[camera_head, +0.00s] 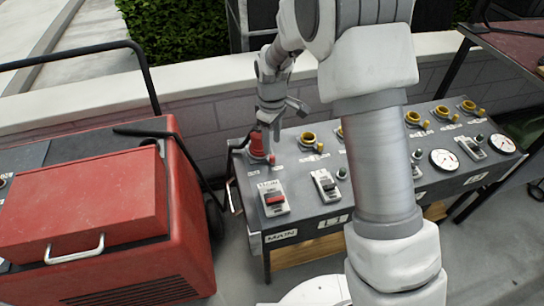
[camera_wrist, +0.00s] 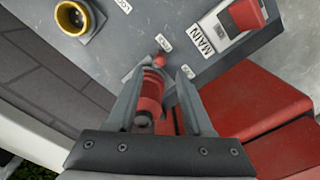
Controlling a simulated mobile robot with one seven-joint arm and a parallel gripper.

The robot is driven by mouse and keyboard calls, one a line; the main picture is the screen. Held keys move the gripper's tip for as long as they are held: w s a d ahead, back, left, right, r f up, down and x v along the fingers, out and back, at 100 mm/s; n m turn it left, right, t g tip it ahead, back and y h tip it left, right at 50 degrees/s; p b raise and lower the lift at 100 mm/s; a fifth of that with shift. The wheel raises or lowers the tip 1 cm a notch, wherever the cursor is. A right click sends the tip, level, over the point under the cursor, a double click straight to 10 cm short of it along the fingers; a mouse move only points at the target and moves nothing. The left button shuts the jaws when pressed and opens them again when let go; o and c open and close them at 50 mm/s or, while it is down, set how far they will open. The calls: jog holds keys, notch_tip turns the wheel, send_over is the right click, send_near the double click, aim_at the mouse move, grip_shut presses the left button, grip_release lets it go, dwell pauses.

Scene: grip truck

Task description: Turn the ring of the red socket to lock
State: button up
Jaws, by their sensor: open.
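The red socket (camera_head: 256,146) sits at the left end of the grey panel's sloping top. In the wrist view the red socket (camera_wrist: 151,92) shows between my two fingers, nearer the left one, with a grey end toward the camera. My gripper (camera_head: 268,138) reaches down over it from above, and its fingers (camera_wrist: 160,74) stand apart on either side of the red part. I cannot tell whether either finger touches it. The ring's exact position is partly hidden by the fingers.
The grey panel (camera_head: 300,222) carries yellow sockets (camera_head: 309,139), switches and gauges (camera_head: 444,160). A red switch labelled MAIN (camera_head: 273,199) lies just in front of the socket. A red machine (camera_head: 85,205) with a black handle stands close at left. A low wall (camera_head: 190,83) runs behind.

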aim_at(272, 156)
notch_tip(272, 156, down, 6)
jog(key=shift+b, duration=0.6)
grip_shut()
